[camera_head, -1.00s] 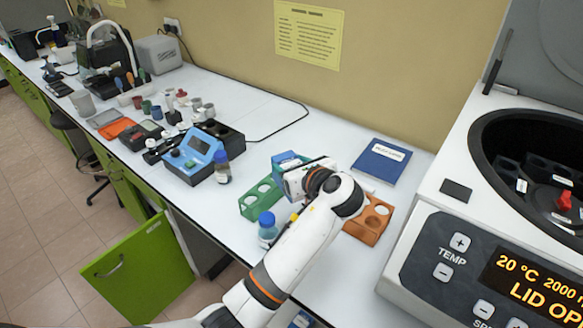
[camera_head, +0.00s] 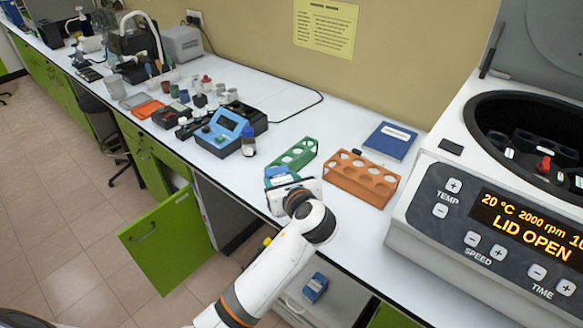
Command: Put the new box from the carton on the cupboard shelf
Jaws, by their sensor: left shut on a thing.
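My left gripper (camera_head: 289,190) is over the bench near its front edge, shut on a small blue box (camera_head: 279,174). The wrist and gripper body hide part of the box. Another small blue box (camera_head: 315,287) with a pale label sits below the bench's front edge, on a pale surface (camera_head: 345,300) inside an open space; I cannot tell whether this is the cupboard shelf. A green cupboard door (camera_head: 168,237) stands open at the lower left. I cannot make out the carton. My right gripper is out of view.
A green rack (camera_head: 294,154) stands just behind the held box, and an orange rack (camera_head: 361,180) to its right. A blue book (camera_head: 390,141) lies behind. The open centrifuge (camera_head: 480,240) fills the right. A blue meter (camera_head: 220,132) and a small bottle (camera_head: 248,141) stand left.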

